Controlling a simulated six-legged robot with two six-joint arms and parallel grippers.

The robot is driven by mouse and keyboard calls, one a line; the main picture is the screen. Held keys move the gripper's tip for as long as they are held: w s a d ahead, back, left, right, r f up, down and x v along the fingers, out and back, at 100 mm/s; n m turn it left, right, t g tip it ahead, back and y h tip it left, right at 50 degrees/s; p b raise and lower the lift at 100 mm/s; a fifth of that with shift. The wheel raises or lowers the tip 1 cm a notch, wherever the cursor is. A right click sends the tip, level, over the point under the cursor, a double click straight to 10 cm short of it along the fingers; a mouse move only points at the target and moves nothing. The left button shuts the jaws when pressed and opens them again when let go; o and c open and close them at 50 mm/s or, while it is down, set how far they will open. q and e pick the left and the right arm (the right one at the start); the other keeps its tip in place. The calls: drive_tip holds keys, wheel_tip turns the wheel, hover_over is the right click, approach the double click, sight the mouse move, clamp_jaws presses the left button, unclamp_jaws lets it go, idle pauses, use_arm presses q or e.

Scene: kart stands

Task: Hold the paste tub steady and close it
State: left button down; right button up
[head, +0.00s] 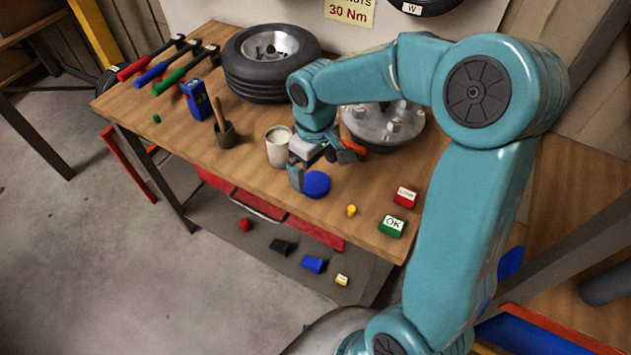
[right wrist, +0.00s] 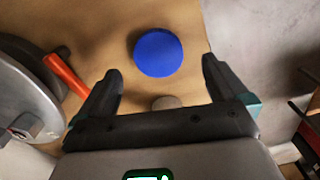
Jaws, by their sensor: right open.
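The white paste tub (head: 279,150) stands upright and open on the wooden bench, with pale paste inside. A round blue lid (head: 316,184) lies flat on the bench near its front edge, apart from the tub. My right gripper (head: 322,168) is open and empty, above the bench beside the tub and just behind the lid. In the right wrist view the lid (right wrist: 158,52) shows beyond the two spread fingers (right wrist: 160,76), untouched. A small brownish round thing (right wrist: 166,102) is partly hidden by the gripper body; I cannot tell what it is. My left gripper is not in view.
A metal hub with studs (head: 392,125) stands right of the gripper, with a red handle (right wrist: 67,75) near a finger. A yellow piece (head: 351,210) and green OK block (head: 392,226) lie right.

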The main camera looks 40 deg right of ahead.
sight(316, 182)
wheel_tip(316, 182, down, 4)
drive_tip(key=shift+d+f, duration=0.1)
drive_tip(key=shift+d, duration=0.05)
drive_tip(key=shift+c, duration=0.3)
drive_tip(key=c, duration=1)
